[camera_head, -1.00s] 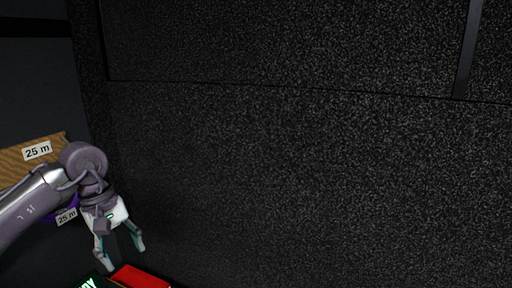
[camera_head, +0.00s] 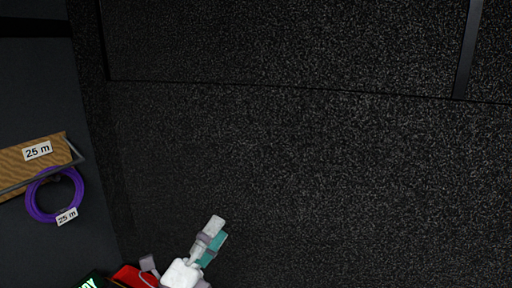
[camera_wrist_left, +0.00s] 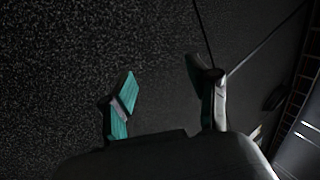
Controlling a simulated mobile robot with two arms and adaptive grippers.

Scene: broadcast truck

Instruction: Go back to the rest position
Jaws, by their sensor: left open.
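My left gripper (camera_head: 214,238) shows at the bottom of the head view, in front of the dark speckled wall. Its fingers point up and a little to the right, and they overlap from this side. In the left wrist view its two fingers (camera_wrist_left: 165,93) stand well apart with nothing between them, so it is open and empty. The dark speckled surface fills most of the view behind them. My right gripper is in neither view.
A purple cable coil (camera_head: 55,196) with a "25 m" tag hangs at the left. Above it is a brown board-like item (camera_head: 35,158) with another "25 m" tag and a grey bracket. A red object (camera_head: 133,275) sits at the bottom, partly behind my gripper. The wall's middle is clear.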

